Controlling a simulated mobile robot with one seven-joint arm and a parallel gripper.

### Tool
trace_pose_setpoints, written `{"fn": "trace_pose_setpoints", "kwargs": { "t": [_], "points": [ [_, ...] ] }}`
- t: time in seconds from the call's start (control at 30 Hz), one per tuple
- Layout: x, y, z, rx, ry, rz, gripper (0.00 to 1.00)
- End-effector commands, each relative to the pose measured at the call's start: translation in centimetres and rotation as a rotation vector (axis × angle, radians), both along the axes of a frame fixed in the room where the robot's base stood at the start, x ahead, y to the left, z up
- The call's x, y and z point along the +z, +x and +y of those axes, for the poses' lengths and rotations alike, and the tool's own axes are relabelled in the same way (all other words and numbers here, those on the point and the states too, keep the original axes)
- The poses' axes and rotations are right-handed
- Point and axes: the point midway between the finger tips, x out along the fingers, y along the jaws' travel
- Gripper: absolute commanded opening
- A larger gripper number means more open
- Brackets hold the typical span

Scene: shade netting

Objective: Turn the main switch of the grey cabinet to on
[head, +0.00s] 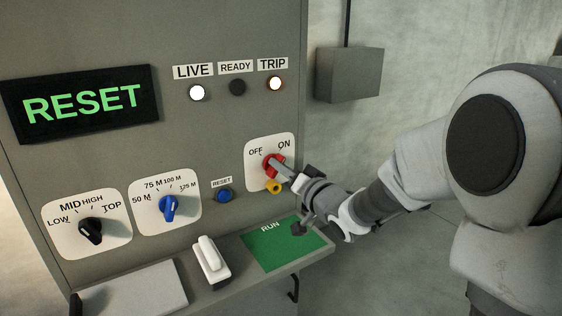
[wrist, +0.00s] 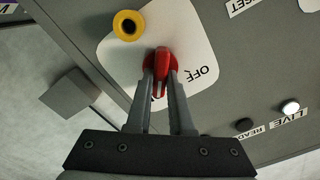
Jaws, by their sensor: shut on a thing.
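The grey cabinet (head: 200,130) has a white plate (head: 286,146) marked OFF at upper left and ON at upper right. The red main switch (head: 272,164) sits on this plate. My gripper (head: 283,172) reaches it from the right and is shut on its handle. In the wrist view the gripper fingers (wrist: 163,85) stand on both sides of the red switch handle (wrist: 162,62). The fingers hide most of the ON mark there, while OFF shows to the right. I cannot tell exactly where the handle points. A yellow ring-shaped part (head: 274,187) sits just below the switch.
A display (head: 82,103) reads RESET. LIVE (head: 197,93) and TRIP (head: 275,83) lamps are lit; READY (head: 237,87) is dark. Black (head: 90,231) and blue (head: 168,208) selectors and a blue reset button (head: 224,195) are left. A ledge carries a green RUN panel (head: 285,246) under my arm.

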Motion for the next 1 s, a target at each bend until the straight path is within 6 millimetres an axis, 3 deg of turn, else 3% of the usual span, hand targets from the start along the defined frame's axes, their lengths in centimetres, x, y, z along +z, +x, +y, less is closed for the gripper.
{"fn": "trace_pose_setpoints", "kwargs": {
  "t": [0.33,0.87,0.9,1.0],
  "points": [
    [-0.04,0.01,-0.05,0.000,0.106,0.073,0.00],
    [-0.13,0.02,-0.06,0.000,0.122,0.084,0.00],
    [-0.14,0.02,-0.07,0.000,0.123,0.085,0.27],
    [-0.13,0.02,-0.07,0.000,0.122,0.084,0.45]
  ]
}}
